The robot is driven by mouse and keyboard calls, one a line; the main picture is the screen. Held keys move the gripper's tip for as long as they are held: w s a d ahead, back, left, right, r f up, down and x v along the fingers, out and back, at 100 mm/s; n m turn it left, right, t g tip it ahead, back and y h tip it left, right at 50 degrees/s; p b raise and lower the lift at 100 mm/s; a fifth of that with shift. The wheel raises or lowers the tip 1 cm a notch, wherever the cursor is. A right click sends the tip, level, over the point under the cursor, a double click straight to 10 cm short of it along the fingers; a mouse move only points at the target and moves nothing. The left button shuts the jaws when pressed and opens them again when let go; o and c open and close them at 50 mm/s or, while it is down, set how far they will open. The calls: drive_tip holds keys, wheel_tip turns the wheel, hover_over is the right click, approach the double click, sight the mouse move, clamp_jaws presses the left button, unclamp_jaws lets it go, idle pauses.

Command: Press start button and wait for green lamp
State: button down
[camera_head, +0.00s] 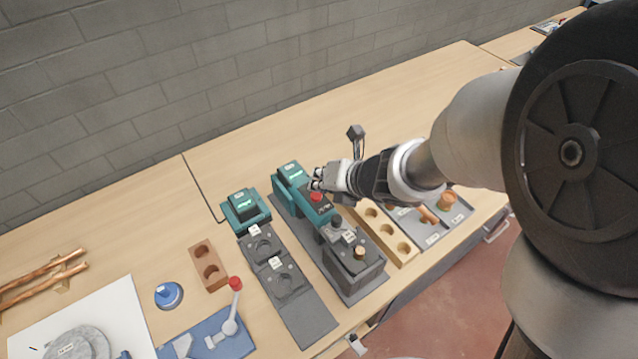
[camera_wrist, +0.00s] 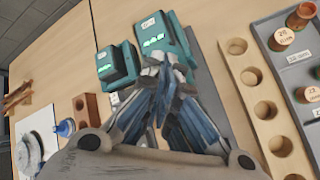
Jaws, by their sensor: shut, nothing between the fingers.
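A teal machine (camera_head: 290,181) with a lit green display stands on a dark base in the middle of the bench; it also shows in the wrist view (camera_wrist: 177,38). A red button (camera_head: 316,197) sits on its front panel, right beside my gripper. My gripper (camera_head: 316,181) is shut and empty, over the machine's front panel. Whether the fingertips touch a button cannot be told. In the wrist view my gripper (camera_wrist: 163,68) hides most of the panel. No separate green lamp can be made out.
A smaller teal unit (camera_head: 245,208) with a green display stands to the left, behind a dark plate with round recesses (camera_head: 290,290). A wooden block with holes (camera_head: 404,248) and a grey tray (camera_head: 455,217) lie to the right. A red-knobbed lever (camera_head: 235,284) stands at front left.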

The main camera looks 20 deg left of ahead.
sight(320, 194)
drive_tip(key=shift+r, duration=0.1)
wheel_tip(320, 194, up, 5)
drive_tip(key=p, duration=0.4)
drive_tip(key=shift+p, duration=0.35)
